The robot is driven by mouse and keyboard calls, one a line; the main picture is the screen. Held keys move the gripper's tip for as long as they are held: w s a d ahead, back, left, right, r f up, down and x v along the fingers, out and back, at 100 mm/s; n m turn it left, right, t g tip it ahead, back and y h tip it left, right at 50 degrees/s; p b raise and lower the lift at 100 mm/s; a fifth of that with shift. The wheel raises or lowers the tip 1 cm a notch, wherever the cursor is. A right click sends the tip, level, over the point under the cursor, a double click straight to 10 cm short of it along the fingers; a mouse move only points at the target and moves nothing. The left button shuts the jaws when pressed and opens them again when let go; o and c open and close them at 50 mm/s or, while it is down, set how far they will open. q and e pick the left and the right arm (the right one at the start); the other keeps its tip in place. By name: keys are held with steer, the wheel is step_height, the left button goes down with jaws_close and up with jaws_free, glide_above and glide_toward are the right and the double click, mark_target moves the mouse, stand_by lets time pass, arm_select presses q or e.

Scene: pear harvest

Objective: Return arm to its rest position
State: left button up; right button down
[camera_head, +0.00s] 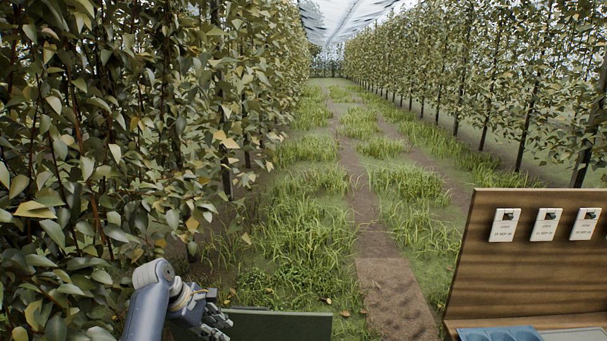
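My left arm comes in at the bottom left, close to the leafy tree row. Its grey and white links end in the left gripper (215,322), which is low in the picture, by the left end of a dark green panel (285,324). The fingers are small and partly cut off by the lower edge, so I cannot tell whether they are open or shut. I see no pear in or near them. My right arm and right gripper are not in view.
Dense foliage (120,140) fills the left side, close to my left arm. A wooden board (530,270) with several white labels stands at the lower right, with a blue tray (500,334) below it. A grassy lane (340,170) runs ahead between tree rows.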

arm_select(q)
steer(key=s+a+f+m+y+b, duration=0.1)
steer(key=s+f+m, duration=0.1)
steer(key=s+f, duration=0.5)
steer(key=s+a+f+m+g+y, duration=0.1)
steer(key=s+f+m, duration=0.2)
steer(key=f, duration=1.5)
steer(key=s+a+f+m+y+b, duration=0.1)
steer(key=s+f+m, duration=0.1)
steer(key=s+f, duration=0.9)
steer(key=shift+s+f+m+y+b, duration=0.3)
steer(key=shift+s+f+m+y, duration=0.1)
steer(key=shift+f, duration=0.35)
steer(key=s+f+m, duration=0.4)
steer(key=s+f, duration=0.1)
steer(key=s, duration=0.7)
steer(key=s+f+m+b, duration=0.1)
steer(key=s+f+m, duration=0.2)
steer(key=s, duration=1)
steer(key=s+d+f+m+g+b, duration=0.1)
steer(key=s+f+m, duration=0.3)
steer(key=s+f, duration=0.4)
steer(key=s, duration=0.4)
steer(key=shift+s+f+m+y, duration=0.2)
steer(key=shift+s+m+y, duration=0.1)
steer(key=shift+s+y, duration=0.1)
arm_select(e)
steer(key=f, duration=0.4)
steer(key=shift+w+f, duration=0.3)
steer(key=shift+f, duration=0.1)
